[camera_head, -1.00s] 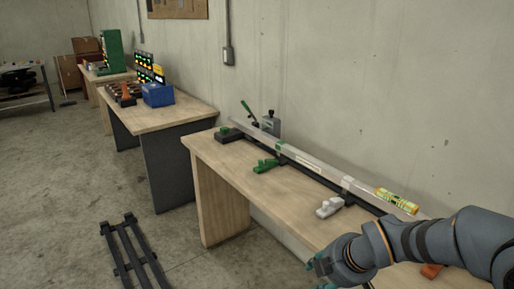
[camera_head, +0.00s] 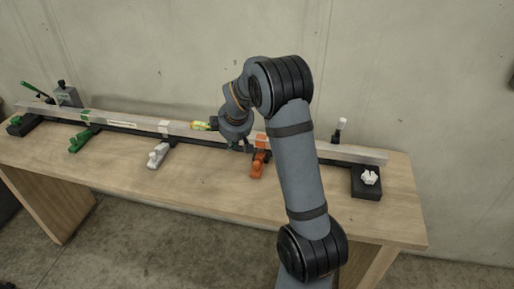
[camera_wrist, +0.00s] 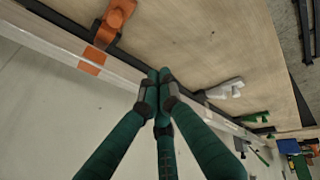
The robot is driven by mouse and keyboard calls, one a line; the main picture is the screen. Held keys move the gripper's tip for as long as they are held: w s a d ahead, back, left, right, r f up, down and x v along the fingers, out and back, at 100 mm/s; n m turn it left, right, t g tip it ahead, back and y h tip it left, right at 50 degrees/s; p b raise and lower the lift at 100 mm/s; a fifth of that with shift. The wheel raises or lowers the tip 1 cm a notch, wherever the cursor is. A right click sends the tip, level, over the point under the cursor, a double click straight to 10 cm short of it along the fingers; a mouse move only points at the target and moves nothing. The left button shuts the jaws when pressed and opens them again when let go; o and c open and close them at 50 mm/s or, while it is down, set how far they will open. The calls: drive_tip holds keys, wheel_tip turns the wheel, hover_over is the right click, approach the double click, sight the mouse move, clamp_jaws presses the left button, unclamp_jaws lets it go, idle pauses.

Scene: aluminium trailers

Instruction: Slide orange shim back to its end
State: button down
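The orange shim (camera_head: 259,163) rests at the front of the long aluminium bar (camera_head: 120,121), just right of my gripper in the head view. In the wrist view the orange shim (camera_wrist: 117,18) is at the top left, with an orange band (camera_wrist: 92,57) on the bar beside it. My gripper (camera_head: 240,146) hangs over the bar, apart from the shim. In the wrist view its green fingertips (camera_wrist: 159,76) are drawn together and nothing shows between them. My arm hides part of the bar.
A white shim (camera_head: 158,155) and a green shim (camera_head: 80,140) stand along the bar to the left. A black block with a white knob (camera_head: 369,178) is at the bar's right end. The bench front (camera_head: 210,185) is clear.

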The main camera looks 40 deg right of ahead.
sight(257, 168)
drive_tip(key=s+d+f+m+g, duration=0.25)
drive_tip(key=d+m, duration=0.55)
drive_tip(key=m, duration=0.6)
drive_tip(key=x, duration=0.2)
drive_tip(key=p+x, duration=0.1)
drive_tip(key=x, duration=0.2)
drive_tip(key=p+x, duration=0.1)
drive_tip(key=x, duration=0.1)
drive_tip(key=shift+w+d+f, duration=0.1)
drive_tip(key=shift+w+d, duration=0.2)
drive_tip(key=shift+d, duration=0.1)
drive_tip(key=shift+f, duration=0.25)
